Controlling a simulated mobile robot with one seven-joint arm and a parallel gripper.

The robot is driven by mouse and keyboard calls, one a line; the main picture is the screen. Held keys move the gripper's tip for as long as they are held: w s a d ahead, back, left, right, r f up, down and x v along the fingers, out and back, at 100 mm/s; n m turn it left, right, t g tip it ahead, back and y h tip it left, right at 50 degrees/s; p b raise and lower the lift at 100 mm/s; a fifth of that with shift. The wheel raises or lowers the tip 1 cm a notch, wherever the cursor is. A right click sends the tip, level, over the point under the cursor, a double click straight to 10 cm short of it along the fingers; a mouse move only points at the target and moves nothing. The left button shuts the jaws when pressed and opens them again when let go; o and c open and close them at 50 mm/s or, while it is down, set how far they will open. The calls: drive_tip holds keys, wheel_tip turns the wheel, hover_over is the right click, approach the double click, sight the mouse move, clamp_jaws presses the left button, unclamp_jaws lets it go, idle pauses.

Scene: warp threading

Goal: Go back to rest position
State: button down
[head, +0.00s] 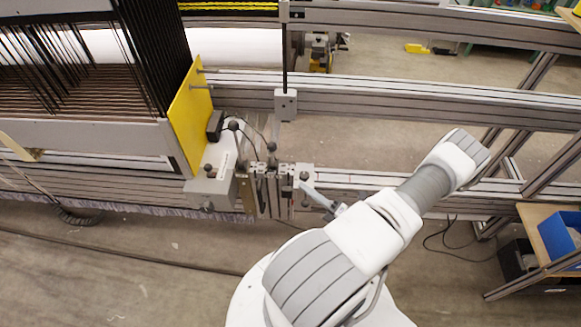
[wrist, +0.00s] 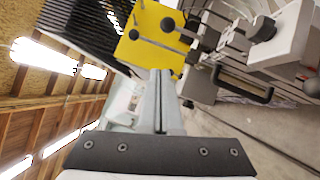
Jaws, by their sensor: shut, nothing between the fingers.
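My gripper (wrist: 160,78) points up the middle of the wrist view, its two pale fingers shut together with nothing between them. In the head view the gripper (head: 309,190) shows only in part, beside my white arm, close to the clamp fittings at the loom's end. The yellow plate (wrist: 148,38) with black knobs lies behind the fingertips in the wrist view. In the head view the yellow plate (head: 190,118) stands at the right end of the dark warp frame (head: 80,138). I cannot tell whether the fingers touch any fitting.
Metal rails (head: 400,105) run across the back. A grey box fitting (head: 212,188) and clamps (head: 270,178) sit left of my gripper. A blue bin (head: 558,235) stands on a shelf at the right. Open floor (head: 110,265) lies at lower left.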

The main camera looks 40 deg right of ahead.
drive_tip(key=a+r+m+g+h, duration=0.1)
drive_tip(key=a+r+m+g, duration=0.55)
drive_tip(key=r, duration=0.65)
drive_tip(key=a+r+m+g+h, duration=0.1)
drive_tip(key=a+r+m+g, duration=0.2)
drive_tip(key=a+r+m, duration=0.75)
drive_tip(key=a+r+m+g+h, duration=0.1)
drive_tip(key=a+r+m+g, duration=0.35)
drive_tip(key=a+r, duration=0.8)
drive_tip(key=d+r+p, duration=0.4)
drive_tip(key=r+p, duration=0.8)
drive_tip(key=r, duration=0.4)
drive_tip(key=shift+s+r+m, duration=0.2)
drive_tip(key=shift+s+m, duration=0.2)
drive_tip(key=shift+m, duration=0.05)
